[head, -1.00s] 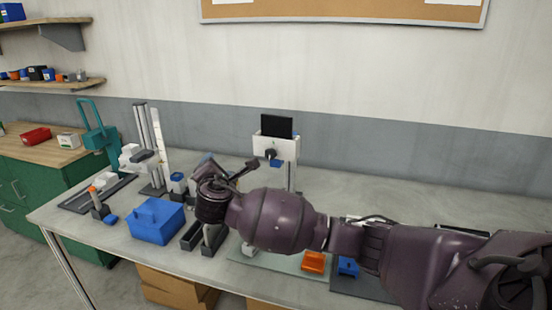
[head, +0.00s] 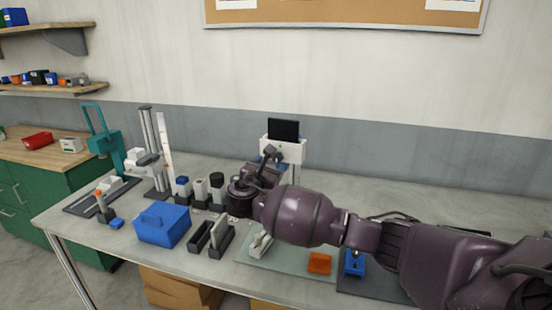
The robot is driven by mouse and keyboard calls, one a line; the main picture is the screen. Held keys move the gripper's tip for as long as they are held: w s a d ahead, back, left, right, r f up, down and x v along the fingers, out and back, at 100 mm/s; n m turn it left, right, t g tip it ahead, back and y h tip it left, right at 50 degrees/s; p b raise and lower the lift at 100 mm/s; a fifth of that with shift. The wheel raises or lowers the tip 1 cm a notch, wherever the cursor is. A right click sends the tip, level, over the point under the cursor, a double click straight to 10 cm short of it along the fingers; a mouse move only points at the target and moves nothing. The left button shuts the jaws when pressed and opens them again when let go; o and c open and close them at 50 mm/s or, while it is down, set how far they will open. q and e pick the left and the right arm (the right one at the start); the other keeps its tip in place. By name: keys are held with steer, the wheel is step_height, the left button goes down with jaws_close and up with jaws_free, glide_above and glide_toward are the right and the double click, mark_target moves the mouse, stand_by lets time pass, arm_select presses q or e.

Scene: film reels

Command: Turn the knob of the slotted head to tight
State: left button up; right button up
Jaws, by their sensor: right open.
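The slotted head is a white block (head: 295,149) on a post at the back middle of the table, with a dark upright plate (head: 283,130) at its top. Its knob is hidden behind my right gripper. My right gripper (head: 270,157) is open, with its fingers pointing up and away in front of the head's lower front face. I cannot tell whether the fingers touch the knob or stand around it. My left gripper is not in view.
Several dark-and-white bottles (head: 200,190) stand left of my right wrist. A blue box (head: 162,224) and a grey slotted holder (head: 212,238) are nearer the front. A stand with tall rails (head: 150,140) is at the left. The table behind my forearm is clear.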

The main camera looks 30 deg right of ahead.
mark_target(277, 158)
steer(key=shift+p+x, duration=0.3)
steer(key=shift+x, duration=2.4)
steer(key=c, duration=0.9)
